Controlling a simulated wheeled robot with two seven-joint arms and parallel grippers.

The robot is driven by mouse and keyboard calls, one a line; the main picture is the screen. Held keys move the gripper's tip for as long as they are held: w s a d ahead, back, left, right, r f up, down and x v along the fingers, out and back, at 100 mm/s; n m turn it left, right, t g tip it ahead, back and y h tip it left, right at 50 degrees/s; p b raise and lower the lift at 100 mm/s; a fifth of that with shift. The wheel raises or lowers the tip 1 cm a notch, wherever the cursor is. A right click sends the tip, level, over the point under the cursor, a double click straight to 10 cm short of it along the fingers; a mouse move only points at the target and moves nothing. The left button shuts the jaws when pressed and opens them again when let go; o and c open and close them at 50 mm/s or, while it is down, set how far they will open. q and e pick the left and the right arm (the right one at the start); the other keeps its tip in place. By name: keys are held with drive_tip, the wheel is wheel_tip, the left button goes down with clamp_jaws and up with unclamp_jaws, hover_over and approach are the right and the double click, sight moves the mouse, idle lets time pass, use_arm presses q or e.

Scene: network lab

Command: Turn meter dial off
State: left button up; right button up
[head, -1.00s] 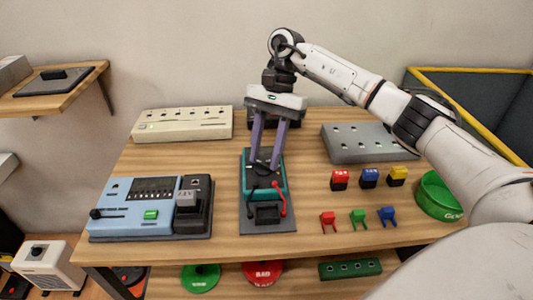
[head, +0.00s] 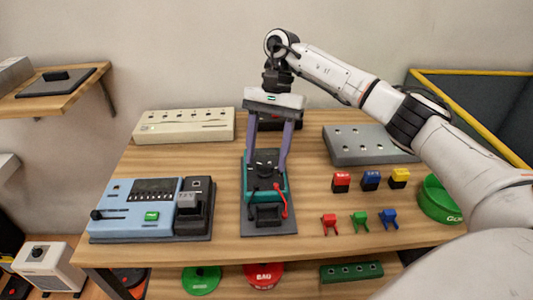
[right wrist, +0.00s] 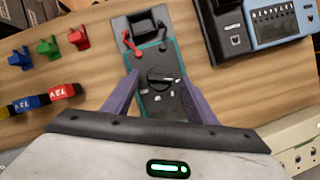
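The meter (head: 248,188) is a teal-edged dark unit on a grey base in the middle of the table. Its round black dial (head: 265,168) is on its upper face, and the dial also shows in the right wrist view (right wrist: 161,79), with its bar lying roughly left to right and a light mark near the right end. My right gripper (head: 267,164) points down over the meter, its purple fingers apart on either side of the dial. In the right wrist view the open gripper (right wrist: 158,88) holds nothing. My left gripper is not in view.
Red and black leads with a dark block (head: 268,214) sit at the meter's front. A blue tester (head: 135,210) stands left, a beige box (head: 183,125) behind left, and a grey box (head: 365,145) behind right. Small coloured connectors (head: 360,220) and a green ring (head: 440,200) lie right.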

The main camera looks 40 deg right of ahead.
drive_tip(key=shift+w+r, duration=0.1)
drive_tip(key=shift+r, duration=0.2)
drive_tip(key=p+v, duration=0.2)
drive_tip(key=v, duration=0.7)
drive_tip(key=shift+d+r, duration=0.2)
drive_tip(key=shift+r, duration=0.05)
